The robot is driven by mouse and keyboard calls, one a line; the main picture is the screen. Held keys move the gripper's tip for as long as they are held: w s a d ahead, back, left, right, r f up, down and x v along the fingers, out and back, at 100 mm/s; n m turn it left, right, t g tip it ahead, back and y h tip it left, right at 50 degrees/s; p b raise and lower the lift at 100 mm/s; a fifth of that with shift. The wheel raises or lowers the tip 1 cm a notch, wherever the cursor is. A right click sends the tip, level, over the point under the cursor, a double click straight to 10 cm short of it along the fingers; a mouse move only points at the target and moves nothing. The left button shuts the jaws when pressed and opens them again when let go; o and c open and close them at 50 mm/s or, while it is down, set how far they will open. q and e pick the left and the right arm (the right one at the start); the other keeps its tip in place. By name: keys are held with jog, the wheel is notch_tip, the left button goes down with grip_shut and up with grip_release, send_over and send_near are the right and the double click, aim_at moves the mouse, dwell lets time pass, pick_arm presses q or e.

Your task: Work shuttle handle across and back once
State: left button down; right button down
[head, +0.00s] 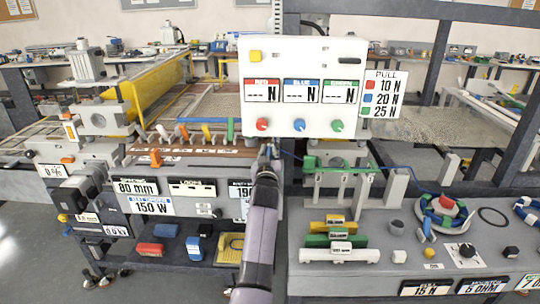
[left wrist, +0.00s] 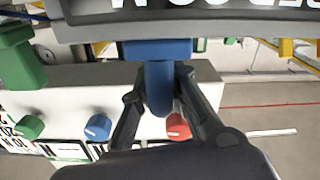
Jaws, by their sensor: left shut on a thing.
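A blue handle (left wrist: 158,85) hangs from a dark bar (left wrist: 190,22) in the left wrist view, and I take it to be the shuttle handle. My left gripper (left wrist: 160,98) has one finger on each side of it and is shut on it. In the head view my left gripper (head: 268,160) is small, at the front of the machine just below the white panel (head: 345,82). My arm hides part of the machine there, and the handle cannot be made out clearly. My right gripper is not in view.
The panel's red knob (head: 262,124), blue knob (head: 299,125) and green knob (head: 337,126) are close above my left gripper. A green block (head: 310,162) is just to its right. Several coloured levers (head: 184,131) line the left. A bench (head: 380,270) with small parts stands right.

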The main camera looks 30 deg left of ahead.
pick_arm(q)
jog(key=shift+d+r, duration=0.1)
jog(key=shift+d, duration=0.1)
jog(key=shift+w, duration=0.1)
jog(key=c, duration=2)
grip_release()
jog(key=shift+c, duration=0.2)
jog(key=o, duration=0.5)
jog(key=shift+w+d, duration=0.1)
jog(key=shift+d, duration=0.1)
jog(key=shift+a, duration=0.15)
